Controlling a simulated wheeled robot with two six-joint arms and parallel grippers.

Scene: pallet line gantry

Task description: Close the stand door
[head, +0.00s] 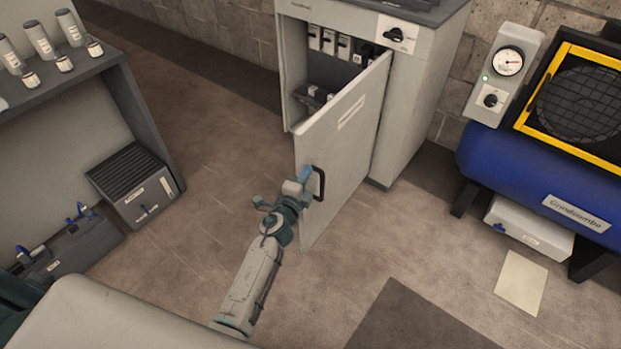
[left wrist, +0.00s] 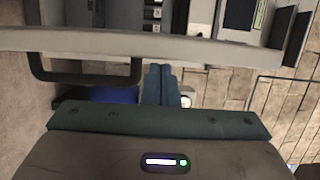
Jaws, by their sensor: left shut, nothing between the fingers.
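The stand (head: 414,110) is a pale grey cabinet near the wall in the head view. Its door (head: 345,140) stands open, swung out toward me, with a dark handle (head: 319,184) on its outer face. My left gripper (head: 304,174) is shut and empty, with its blue fingertips right beside the handle and near the door's free edge. In the left wrist view the door edge (left wrist: 200,48) crosses the top, the handle (left wrist: 85,76) hangs at left, and the shut fingers (left wrist: 160,82) are beside it. I cannot tell whether they touch the door. My right gripper does not show.
Small devices (head: 330,42) sit inside the cabinet. A blue compressor tank (head: 510,175) with a gauge (head: 508,61) stands at right. A shelf with several bottles (head: 40,40) and a grey box (head: 135,185) are at left. The floor around the door is clear.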

